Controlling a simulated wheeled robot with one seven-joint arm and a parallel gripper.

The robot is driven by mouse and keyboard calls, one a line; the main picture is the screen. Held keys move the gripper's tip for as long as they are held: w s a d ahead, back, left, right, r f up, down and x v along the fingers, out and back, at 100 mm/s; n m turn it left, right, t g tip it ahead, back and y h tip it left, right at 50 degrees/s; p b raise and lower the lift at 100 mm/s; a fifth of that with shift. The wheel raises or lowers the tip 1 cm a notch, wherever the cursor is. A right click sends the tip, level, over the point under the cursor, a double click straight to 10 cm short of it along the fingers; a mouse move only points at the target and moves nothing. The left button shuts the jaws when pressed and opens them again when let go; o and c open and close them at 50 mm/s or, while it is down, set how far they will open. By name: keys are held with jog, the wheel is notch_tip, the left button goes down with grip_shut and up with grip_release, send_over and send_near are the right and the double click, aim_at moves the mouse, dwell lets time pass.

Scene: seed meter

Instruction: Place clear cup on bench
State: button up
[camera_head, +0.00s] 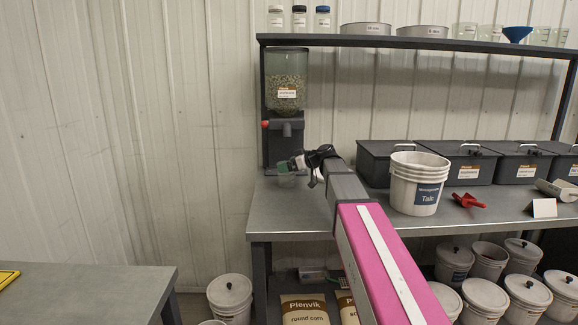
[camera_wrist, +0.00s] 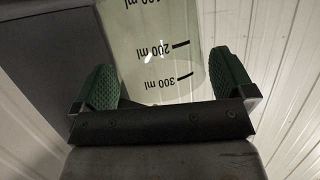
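The clear cup (camera_wrist: 160,50) fills the middle of the wrist view. Its black ml marks show upside down, with 300 ml nearest my gripper. I cannot tell whether the cup's base touches anything. The grey metal bench (camera_head: 290,215) extends below and to the right.
The seed dispenser (camera_head: 286,85) stands at the bench's left end. A white Talc bucket (camera_head: 405,195), a red scoop (camera_head: 468,200) and dark lidded bins (camera_head: 462,160) stand further right. Bare bench lies left of my arm. A shelf (camera_head: 420,42) runs above.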

jog(key=shift+r, duration=0.15)
jog(key=v, duration=1.2)
